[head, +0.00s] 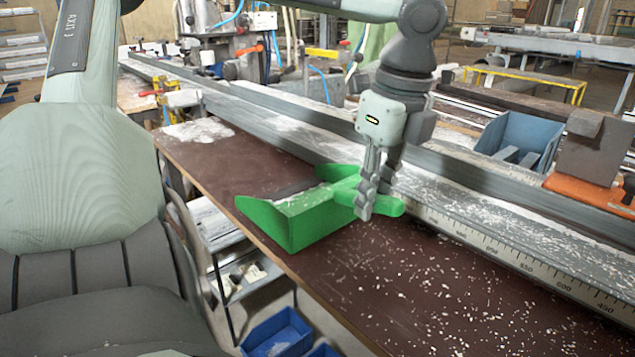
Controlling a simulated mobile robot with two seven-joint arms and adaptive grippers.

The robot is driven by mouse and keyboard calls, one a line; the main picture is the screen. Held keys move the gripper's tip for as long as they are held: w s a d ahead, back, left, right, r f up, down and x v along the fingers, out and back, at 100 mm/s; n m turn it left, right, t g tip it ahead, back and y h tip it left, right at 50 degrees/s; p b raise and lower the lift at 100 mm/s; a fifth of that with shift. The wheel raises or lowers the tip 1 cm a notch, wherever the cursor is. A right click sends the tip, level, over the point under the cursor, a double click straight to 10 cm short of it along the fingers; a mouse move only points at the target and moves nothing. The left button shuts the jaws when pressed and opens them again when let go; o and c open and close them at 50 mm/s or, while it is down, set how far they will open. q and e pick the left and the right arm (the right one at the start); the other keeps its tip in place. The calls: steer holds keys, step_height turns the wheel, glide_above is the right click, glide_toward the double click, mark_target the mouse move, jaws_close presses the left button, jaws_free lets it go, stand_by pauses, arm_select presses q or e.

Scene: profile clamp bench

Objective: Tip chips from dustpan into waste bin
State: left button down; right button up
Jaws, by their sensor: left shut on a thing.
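A green dustpan (311,219) is over the brown bench top, its wide end to the left and its handle to the right. My left gripper (370,200) comes down from above and is shut on the dustpan's handle. I cannot tell whether the pan rests on the bench or hangs just above it. A few pale chips show on the pan; its inside is partly hidden by its near wall. A blue bin (278,336) stands low below the bench's front edge, partly cut off by the frame; I cannot tell if it is the waste bin. My right gripper is not in view.
White chips are scattered over the brown bench top (440,290). A long metal rail with a scale (500,255) runs behind the pan. A blue box (520,137) with grey pieces and an orange clamp (590,195) stand at the right. A small shelf (245,280) is below the bench.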

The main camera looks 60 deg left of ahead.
arm_select(q)
step_height(320, 180, up, 11)
stand_by(0.5)
step_height(320, 180, down, 12)
stand_by(0.7)
